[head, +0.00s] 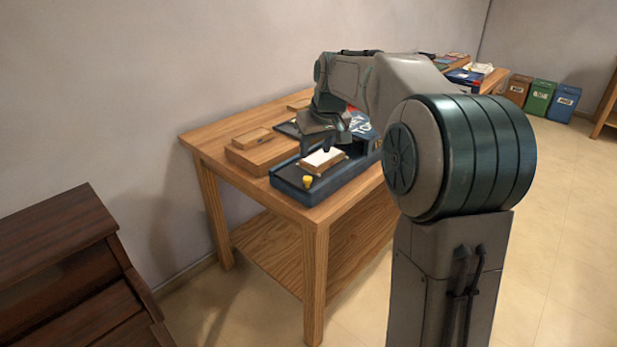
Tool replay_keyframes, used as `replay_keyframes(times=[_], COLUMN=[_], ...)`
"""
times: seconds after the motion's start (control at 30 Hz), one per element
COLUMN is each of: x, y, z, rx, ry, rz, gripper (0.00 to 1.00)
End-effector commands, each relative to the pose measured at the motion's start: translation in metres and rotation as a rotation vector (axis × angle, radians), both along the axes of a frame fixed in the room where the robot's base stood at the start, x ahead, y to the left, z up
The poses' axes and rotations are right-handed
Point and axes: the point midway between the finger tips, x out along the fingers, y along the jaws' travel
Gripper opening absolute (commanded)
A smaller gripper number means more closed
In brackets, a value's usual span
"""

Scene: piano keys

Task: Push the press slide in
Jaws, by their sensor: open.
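A dark blue press base (291,186) with raised edges lies on the wooden table near its front corner. On it sits a light wooden slide piece (311,168) with a white sheet or pad (322,158) on top. A small yellow knob (307,181) stands at the near end of the base. My gripper (326,148) points down just over the far part of the white pad. Its fingers are small and dark here, open, with nothing visible between them. I cannot tell whether they touch the pad. My arm hides part of the press behind it.
A wooden box or block (258,153) lies left of the press on the table (217,145). Books and boxes (464,76) sit farther back. Brown, green and blue bins (540,97) stand by the far wall. A dark wooden cabinet (62,240) stands at the lower left.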

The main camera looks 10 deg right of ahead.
Motion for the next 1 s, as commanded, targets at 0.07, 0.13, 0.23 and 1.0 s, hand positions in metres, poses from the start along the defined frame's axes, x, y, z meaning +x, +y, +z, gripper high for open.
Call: replay_keyframes(times=[0.07,0.13,0.23,1.0], x=[0.006,0.011,0.02,0.041], y=[0.002,0.003,0.005,0.01], z=[-0.019,-0.034,-0.054,-0.105], rx=[0.001,0.001,0.0,-0.001], ry=[0.005,0.006,0.005,0.001], rz=[0.0,-0.001,-0.001,-0.001], gripper=[0.44,0.44,0.44,0.36])
